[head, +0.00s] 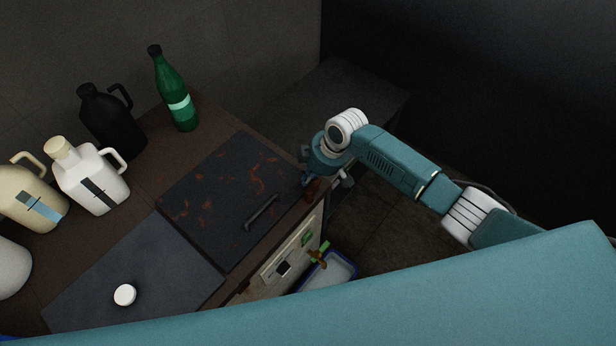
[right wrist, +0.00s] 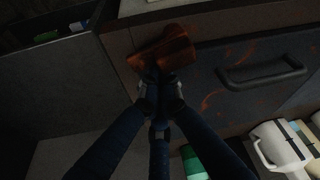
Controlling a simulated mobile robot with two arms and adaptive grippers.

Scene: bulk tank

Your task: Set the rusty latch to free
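The rusty latch (right wrist: 178,48) is an orange-brown piece at the edge of the lid panel in the right wrist view. In the head view only a small reddish part of it (head: 311,188) shows below my right gripper (head: 326,178). In the right wrist view the fingers of my right gripper (right wrist: 160,92) come close together at the latch's near end. A dark part lies between the fingertips; I cannot tell whether they grip it. The latch's setting is unclear. My left gripper is not in view.
A dark rust-marked lid panel (head: 216,190) with a bar handle (head: 262,212) covers part of the brown cabinet top. A green bottle (head: 178,100), black jug (head: 112,125) and white jug (head: 92,182) stand at left. A white cap (head: 125,295) lies in front. A tray (head: 335,272) sits below.

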